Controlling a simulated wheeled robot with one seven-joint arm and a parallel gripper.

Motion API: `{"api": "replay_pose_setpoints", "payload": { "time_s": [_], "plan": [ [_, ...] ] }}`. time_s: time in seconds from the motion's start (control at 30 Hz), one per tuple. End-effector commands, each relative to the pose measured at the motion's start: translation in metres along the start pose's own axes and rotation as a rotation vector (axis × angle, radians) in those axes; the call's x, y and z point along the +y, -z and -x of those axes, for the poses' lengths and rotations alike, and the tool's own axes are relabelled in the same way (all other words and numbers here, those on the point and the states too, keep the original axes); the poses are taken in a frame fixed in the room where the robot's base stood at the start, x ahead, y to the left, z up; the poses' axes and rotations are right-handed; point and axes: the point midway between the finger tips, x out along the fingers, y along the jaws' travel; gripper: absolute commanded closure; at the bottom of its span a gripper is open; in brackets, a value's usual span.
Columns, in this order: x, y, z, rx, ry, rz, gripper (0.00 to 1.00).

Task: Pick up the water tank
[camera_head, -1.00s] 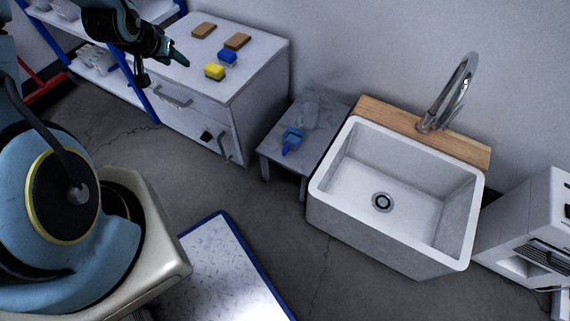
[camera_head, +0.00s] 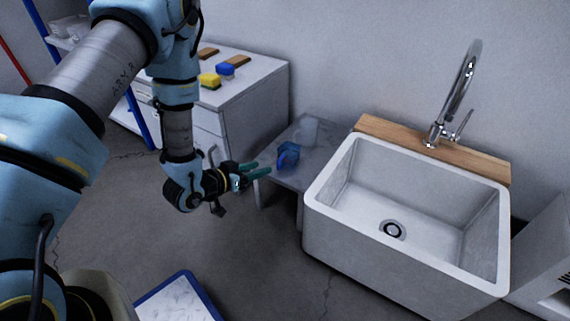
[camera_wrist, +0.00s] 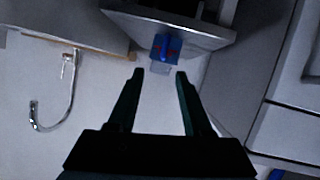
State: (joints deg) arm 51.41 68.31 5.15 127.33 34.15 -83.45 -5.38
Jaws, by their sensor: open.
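A blue object with a handle-like shape (camera_head: 288,155) sits on the small grey side table (camera_head: 322,145) left of the sink. My gripper (camera_head: 261,170) is open and empty, just left of the blue object at the table's left edge. Its two dark fingers (camera_wrist: 160,74) are apart in the wrist view.
The white sink (camera_head: 345,215) with its tall tap (camera_head: 460,95) stands to the right. A white drawer cabinet (camera_head: 255,85) with blue and yellow sponges (camera_head: 210,80) is at the back left. A blue-edged platform (camera_head: 178,300) lies on the floor. Floor before the table is open.

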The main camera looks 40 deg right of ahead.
Motion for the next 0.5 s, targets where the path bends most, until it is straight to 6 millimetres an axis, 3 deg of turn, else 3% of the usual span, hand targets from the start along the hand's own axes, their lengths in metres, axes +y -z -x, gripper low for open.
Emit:
{"api": "replay_pose_setpoints", "payload": {
  "time_s": [0.1,0.33,0.5],
  "plan": [
    [0.0,-0.002,-0.019,0.0,-0.002,-0.002,0.5],
    [-0.002,-0.002,-0.035,0.0,0.0,-0.001,0.5],
    [-0.005,-0.005,-0.061,0.002,-0.001,-0.003,0.5]
  ]
}}
